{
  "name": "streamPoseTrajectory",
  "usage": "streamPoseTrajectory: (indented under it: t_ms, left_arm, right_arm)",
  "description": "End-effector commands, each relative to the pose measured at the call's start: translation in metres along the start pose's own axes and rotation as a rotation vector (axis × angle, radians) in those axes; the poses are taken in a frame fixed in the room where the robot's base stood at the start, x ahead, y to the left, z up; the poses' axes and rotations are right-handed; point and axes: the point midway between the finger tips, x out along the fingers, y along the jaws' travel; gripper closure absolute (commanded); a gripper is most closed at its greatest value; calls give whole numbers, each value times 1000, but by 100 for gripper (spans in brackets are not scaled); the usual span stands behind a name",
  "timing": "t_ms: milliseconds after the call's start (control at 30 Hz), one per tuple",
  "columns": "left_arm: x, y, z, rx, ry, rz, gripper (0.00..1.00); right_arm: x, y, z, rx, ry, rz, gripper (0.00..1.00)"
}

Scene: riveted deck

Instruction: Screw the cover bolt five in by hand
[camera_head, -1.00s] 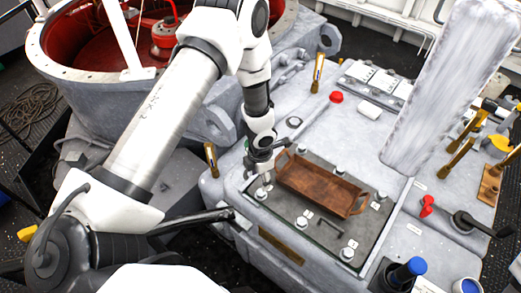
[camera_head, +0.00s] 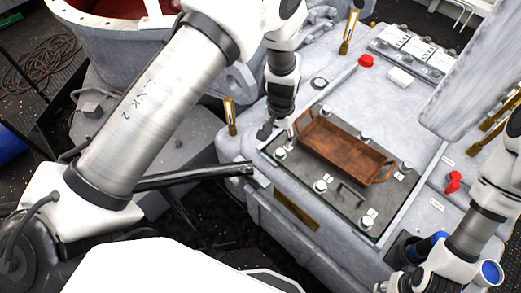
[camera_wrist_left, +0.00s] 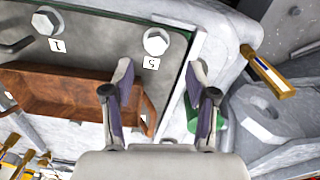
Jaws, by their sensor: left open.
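The grey cover plate (camera_head: 285,168) lies on the machine with several silver hex bolts round its edge. Bolt five (camera_head: 280,153) sits at its left front corner, beside a label reading 5 in the left wrist view (camera_wrist_left: 157,41). It is in the cover; how deep I cannot tell. My left gripper (camera_head: 277,131) is open and empty, just behind bolt five. In the left wrist view its fingers (camera_wrist_left: 162,85) are apart, with the bolt beyond them. My right gripper (camera_head: 390,284) is at the bottom right, partly cut off; its fingers are unclear.
A brown wooden tray (camera_head: 345,150) lies on the cover near the left fingers. Bolt one (camera_head: 320,186) and a black handle (camera_head: 350,195) are in front of it. A brass-coloured handle (camera_head: 230,115) stands to the left. A blue-topped knob (camera_head: 430,243) is near my right arm.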

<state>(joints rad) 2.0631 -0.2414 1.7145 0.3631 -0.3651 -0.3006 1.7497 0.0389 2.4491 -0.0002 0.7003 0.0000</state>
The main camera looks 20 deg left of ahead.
Motion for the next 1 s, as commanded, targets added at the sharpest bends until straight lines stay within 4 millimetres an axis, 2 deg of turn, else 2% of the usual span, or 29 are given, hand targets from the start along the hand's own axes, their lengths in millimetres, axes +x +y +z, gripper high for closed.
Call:
streamPoseTrajectory:
  t_ms: [67,167,533,833,1000]
  left_arm:
    - [6,6,-2,25,6,-14,43]
    - [10,5,-2,25,6,-13,43]
    - [74,3,-2,27,6,-13,43]
    - [80,3,-3,26,8,-14,43]
    - [80,3,-3,26,7,-14,100]
  right_arm:
    - [8,0,0,1,-1,0,63]
    - [4,0,1,2,-1,0,63]
    - [-6,0,0,1,-1,0,63]
    - [-6,0,0,1,-1,0,63]
    - [-6,0,0,1,-1,0,63]
